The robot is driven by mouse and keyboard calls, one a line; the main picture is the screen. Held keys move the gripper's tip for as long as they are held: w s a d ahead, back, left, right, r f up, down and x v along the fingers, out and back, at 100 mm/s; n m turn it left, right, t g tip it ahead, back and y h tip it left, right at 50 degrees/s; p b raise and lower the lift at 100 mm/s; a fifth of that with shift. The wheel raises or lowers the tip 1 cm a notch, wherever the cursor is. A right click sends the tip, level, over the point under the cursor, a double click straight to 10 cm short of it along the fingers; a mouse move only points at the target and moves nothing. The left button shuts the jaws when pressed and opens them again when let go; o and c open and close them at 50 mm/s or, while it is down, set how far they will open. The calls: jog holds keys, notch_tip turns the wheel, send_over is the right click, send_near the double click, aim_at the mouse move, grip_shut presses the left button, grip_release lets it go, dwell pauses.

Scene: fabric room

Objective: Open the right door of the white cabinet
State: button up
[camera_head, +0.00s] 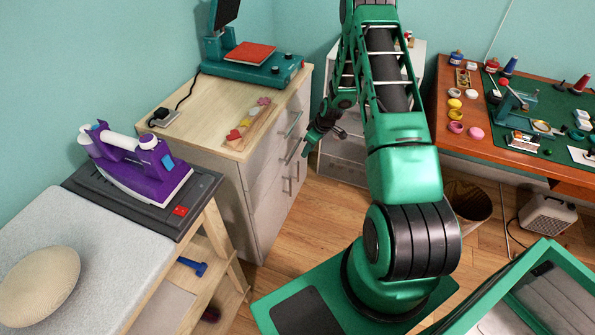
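A white cabinet (268,198) with a light wood top stands left of centre, its front facing right. Its front is seen at a steep angle and has horizontal handles above and two upright handles (288,186) close together lower down. The panels by the upright handles look flush and closed. My gripper (316,143) is small in the view, just right of the cabinet front near the horizontal handles. I see no contact with a handle. Nothing shows in its fingers, and their spacing is too small to judge.
A second whitish drawer unit (344,160) stands behind my arm. An ironing table (60,215) with a purple iron (138,162) is at left. A waste bin (468,202) and a brown worktable (470,145) are at right. Wood floor (318,205) is clear before the cabinet.

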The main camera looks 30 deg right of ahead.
notch_tip(320, 180, down, 6)
send_over(298, 178)
jog(key=shift+n+t, duration=0.3)
jog(key=f, duration=0.9)
jog(key=shift+w+d+f, duration=0.1)
jog(key=shift+w+f, duration=0.15)
jog(key=shift+w, duration=0.15)
grip_shut()
jog(key=shift+d, duration=0.15)
